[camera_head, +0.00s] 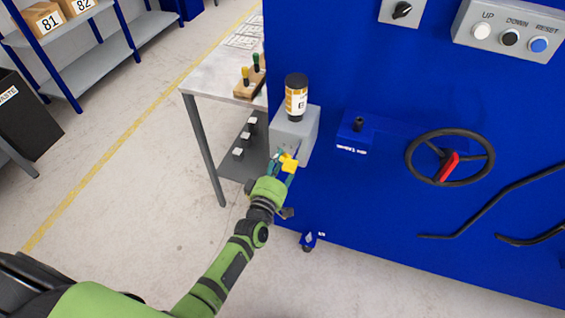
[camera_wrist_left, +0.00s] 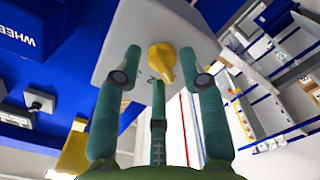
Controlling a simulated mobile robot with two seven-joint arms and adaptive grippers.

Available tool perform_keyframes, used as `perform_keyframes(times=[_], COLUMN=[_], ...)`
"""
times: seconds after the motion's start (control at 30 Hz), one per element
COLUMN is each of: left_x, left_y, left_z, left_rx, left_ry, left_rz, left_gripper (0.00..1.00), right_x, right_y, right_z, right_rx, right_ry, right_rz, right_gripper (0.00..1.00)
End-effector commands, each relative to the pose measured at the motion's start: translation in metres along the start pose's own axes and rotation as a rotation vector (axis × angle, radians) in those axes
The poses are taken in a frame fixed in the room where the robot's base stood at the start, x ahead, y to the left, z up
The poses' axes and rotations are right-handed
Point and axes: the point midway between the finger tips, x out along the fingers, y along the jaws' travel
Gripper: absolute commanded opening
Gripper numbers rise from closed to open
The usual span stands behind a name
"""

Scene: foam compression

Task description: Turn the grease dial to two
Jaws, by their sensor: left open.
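The grease dial is a yellow knob (camera_head: 289,164) on the front of a grey box (camera_head: 295,130) fixed to the blue machine panel. A black bottle with an orange and white label (camera_head: 296,100) stands on the box. In the left wrist view the knob (camera_wrist_left: 162,62) shows between my fingers, with a printed 2 beside it on the grey face (camera_wrist_left: 140,45). My left gripper (camera_head: 283,170) is open, its fingers spread around the knob. I cannot tell whether any finger touches it. The rest of the dial's markings are hidden or too small to read. My right gripper is not in view.
A black handwheel with a red handle (camera_head: 450,165) is to the right on the blue panel. Above are a rotary switch (camera_head: 402,10) and UP, DOWN and RESET buttons (camera_head: 510,38). A grey table (camera_head: 215,75) stands left of the panel.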

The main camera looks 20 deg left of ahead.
Motion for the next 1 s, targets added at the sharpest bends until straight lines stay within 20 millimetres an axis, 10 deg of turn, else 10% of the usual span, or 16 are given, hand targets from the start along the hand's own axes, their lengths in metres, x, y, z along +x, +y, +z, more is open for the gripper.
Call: perform_keyframes(times=[0.13,0.27,1.0], left_x=[-0.0003,-0.0004,0.0004], left_y=[-0.0003,-0.0003,0.0039], left_z=[0.0003,0.0002,0.0003], left_rx=[0.000,0.000,0.268], left_ry=[0.000,0.000,0.003], left_rz=[-0.001,0.000,0.004], left_gripper=[0.41,0.00,0.00], right_x=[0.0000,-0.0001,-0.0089], right_y=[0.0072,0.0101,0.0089], right_z=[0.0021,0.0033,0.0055], right_rx=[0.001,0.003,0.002], right_ry=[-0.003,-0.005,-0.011], right_rz=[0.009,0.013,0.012], right_gripper=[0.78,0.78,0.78])
